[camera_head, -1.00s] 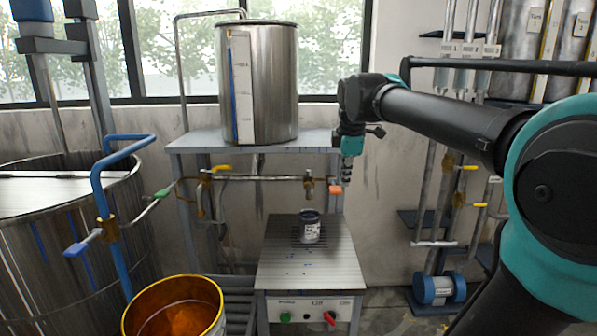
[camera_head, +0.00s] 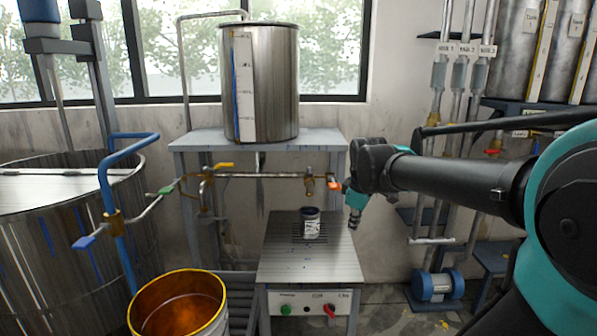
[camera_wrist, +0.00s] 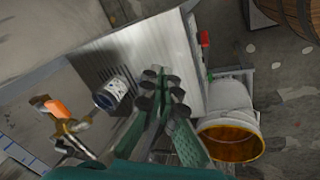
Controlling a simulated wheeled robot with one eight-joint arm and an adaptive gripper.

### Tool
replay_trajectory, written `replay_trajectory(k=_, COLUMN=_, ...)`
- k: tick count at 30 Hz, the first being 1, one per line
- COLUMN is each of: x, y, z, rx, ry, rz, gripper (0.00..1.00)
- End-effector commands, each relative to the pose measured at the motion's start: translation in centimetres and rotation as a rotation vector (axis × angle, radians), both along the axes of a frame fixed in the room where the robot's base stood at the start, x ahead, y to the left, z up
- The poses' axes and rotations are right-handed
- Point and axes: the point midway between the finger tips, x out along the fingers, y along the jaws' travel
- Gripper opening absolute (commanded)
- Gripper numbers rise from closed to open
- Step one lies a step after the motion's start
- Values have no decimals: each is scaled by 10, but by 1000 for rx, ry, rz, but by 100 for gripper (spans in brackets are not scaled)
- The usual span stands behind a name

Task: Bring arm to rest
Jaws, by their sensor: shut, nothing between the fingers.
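My gripper (camera_head: 354,218) is at the end of my black and teal arm, in the air just right of the small can in the head view. In the wrist view its fingers (camera_wrist: 162,85) are together with nothing between them. The small dark-topped can with a white label (camera_head: 311,224) stands upright on the grey ribbed bench (camera_head: 285,262). The can also shows in the wrist view (camera_wrist: 112,93), left of the fingers and apart from them.
A steel tank (camera_head: 268,90) stands on a shelf (camera_head: 200,140) behind the bench. An orange-handled valve (camera_head: 334,186) sits close left of my gripper. A bucket of orange paint (camera_head: 180,308) is front left. Pipes (camera_head: 440,90) and a blue pump (camera_head: 437,286) are at right.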

Motion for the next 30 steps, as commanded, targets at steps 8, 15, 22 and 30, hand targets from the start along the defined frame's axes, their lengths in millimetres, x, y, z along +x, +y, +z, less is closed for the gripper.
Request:
replay_trajectory(k=8, x=-76, y=-23, z=-120, rx=194, ry=-14, rz=-531, gripper=0)
replay_trajectory(k=15, x=-136, y=-33, z=-183, rx=321, ry=-24, rz=-868, gripper=0)
replay_trajectory(k=22, x=-150, y=-34, z=-194, rx=351, ry=-25, rz=-943, gripper=0)
replay_trajectory(k=30, x=-149, y=-34, z=-194, rx=350, ry=-25, rz=-940, gripper=0)
